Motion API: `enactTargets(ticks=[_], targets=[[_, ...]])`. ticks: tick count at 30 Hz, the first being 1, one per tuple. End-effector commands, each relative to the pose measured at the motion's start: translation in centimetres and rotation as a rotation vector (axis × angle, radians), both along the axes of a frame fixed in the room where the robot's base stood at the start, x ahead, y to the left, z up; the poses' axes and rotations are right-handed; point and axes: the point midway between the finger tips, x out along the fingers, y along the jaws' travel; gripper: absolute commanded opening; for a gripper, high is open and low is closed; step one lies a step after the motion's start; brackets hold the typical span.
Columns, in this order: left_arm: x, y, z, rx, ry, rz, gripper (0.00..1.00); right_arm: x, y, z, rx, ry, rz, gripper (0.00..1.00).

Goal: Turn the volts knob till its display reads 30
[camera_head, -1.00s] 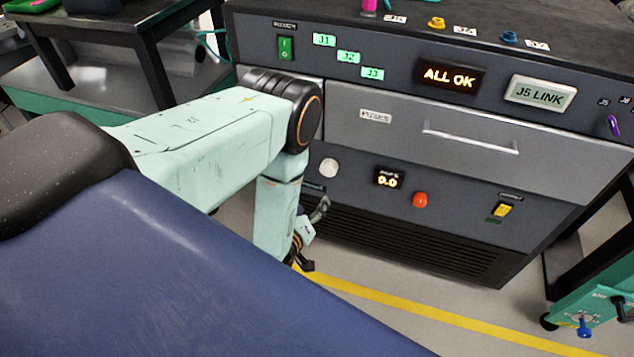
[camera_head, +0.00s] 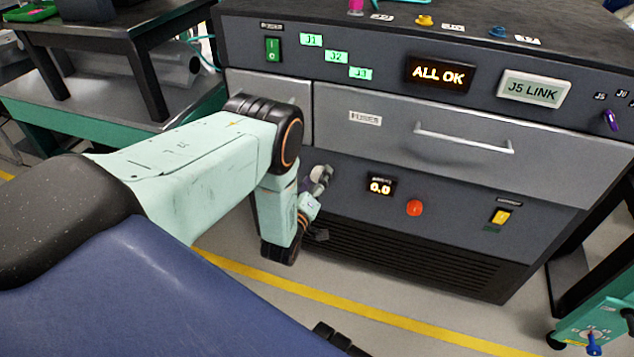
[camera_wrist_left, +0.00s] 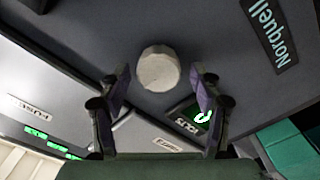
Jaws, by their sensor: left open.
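The volts knob (camera_wrist_left: 157,68) is a pale round knob on the dark panel. It shows clearly in the left wrist view, ahead of and between the fingers. The volts display (camera_head: 381,187) reads 0.0, right of the knob. It also shows in the left wrist view (camera_wrist_left: 202,117), upside down and partly behind a finger. My left gripper is open, with one finger (camera_wrist_left: 117,90) on each side of the knob's outline. I cannot tell whether they touch it. My right gripper is not in view.
A red button (camera_head: 414,208) and a yellow switch (camera_head: 501,217) sit right of the display. A drawer (camera_head: 400,135) with a bar handle lies above. The ALL OK display (camera_head: 437,74) is higher up. A side table (camera_head: 140,75) stands at left.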

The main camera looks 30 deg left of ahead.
Motion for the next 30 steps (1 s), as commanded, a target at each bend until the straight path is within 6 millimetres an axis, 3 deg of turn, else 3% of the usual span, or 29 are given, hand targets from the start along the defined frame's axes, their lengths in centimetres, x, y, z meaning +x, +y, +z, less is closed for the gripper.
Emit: enactTargets(ticks=[8, 26, 30], targets=[[0.17, -0.25, 0.06, 0.0, 0.0, -0.001, 0.63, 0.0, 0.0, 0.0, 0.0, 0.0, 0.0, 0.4], [0.17, -0.33, 0.04, 0.0, 0.0, -0.001, 0.12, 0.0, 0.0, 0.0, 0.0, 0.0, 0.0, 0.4], [0.17, -0.33, 0.04, 0.003, 0.001, -0.002, 0.1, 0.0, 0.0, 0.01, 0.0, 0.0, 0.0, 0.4]])
